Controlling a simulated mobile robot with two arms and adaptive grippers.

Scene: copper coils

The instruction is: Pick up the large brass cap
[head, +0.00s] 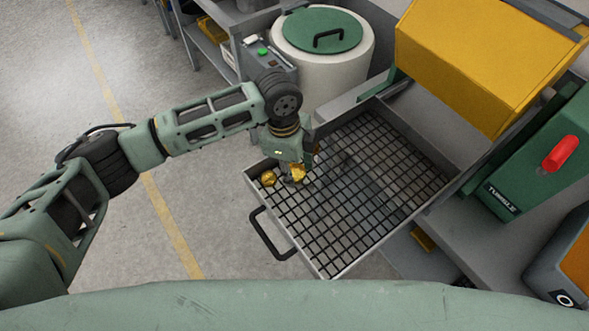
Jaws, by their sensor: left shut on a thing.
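My left gripper (291,178) points down over the left corner of a wire-mesh tray (355,255). It is shut on a gold-coloured brass piece (299,173), which shows partly between and beside its fingers. This looks like the large brass cap, though the fingers and wrist hide part of it. A second gold-coloured brass piece (268,178) lies in the tray's left corner, just left of the gripper. I cannot tell whether the held piece touches the mesh. My right gripper is not in view.
The tray has a raised metal rim and a black handle (268,236) at its front left. A yellow hood (485,65) rises behind it. A white drum with a green lid (322,30) stands at the back. A green machine with a red lever (560,154) is at right. Open floor lies left.

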